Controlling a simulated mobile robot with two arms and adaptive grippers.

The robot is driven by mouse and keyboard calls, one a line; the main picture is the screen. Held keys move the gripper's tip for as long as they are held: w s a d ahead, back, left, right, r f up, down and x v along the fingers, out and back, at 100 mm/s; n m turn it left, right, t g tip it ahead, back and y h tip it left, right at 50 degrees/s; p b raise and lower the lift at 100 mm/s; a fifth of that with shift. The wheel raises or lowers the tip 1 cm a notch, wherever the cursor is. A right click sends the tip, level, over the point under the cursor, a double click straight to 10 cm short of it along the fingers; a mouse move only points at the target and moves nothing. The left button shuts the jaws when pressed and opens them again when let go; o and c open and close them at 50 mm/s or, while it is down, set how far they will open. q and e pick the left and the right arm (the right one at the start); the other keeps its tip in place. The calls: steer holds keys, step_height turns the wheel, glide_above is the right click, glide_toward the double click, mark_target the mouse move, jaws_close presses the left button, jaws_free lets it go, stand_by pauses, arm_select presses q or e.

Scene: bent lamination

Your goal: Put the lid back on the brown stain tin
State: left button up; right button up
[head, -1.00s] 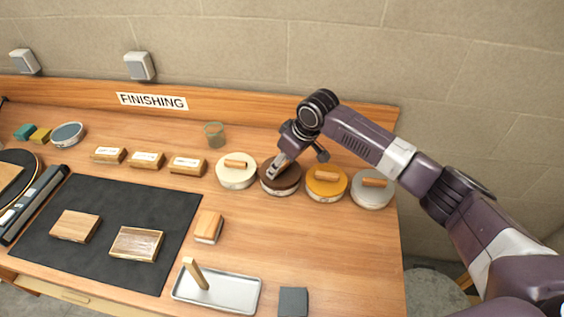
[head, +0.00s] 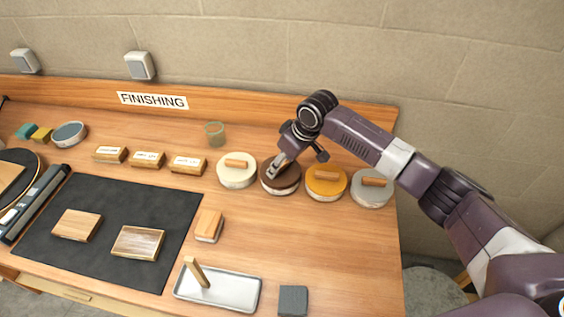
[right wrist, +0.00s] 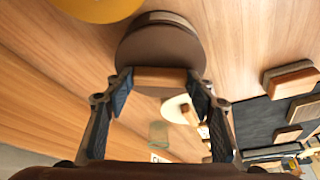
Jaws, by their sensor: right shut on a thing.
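The brown stain tin (head: 283,191) stands in the row of tins at the back right of the bench, its pale side showing below the dark brown lid (head: 291,177). The lid sits level on top of the tin; I cannot tell whether it is fully pressed down. My right gripper (head: 275,171) reaches down to the lid from above and is shut on its wooden handle. In the right wrist view the two fingers (right wrist: 160,80) flank the wooden handle, with the brown lid (right wrist: 160,48) beyond it. My left gripper is not in view.
A cream tin (head: 234,178) stands close on the left, and an amber tin (head: 326,189) and a grey tin (head: 371,193) on the right. A glass (head: 214,134) is behind.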

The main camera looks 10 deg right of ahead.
stand_by(0.4)
steer(key=o, duration=1.2)
steer(key=shift+o, duration=0.8)
steer(key=o, duration=0.3)
steer(key=shift+o, duration=0.2)
steer(key=shift+r, duration=0.15)
steer(key=shift+r+p, duration=3.4)
steer(key=shift+p, duration=0.4)
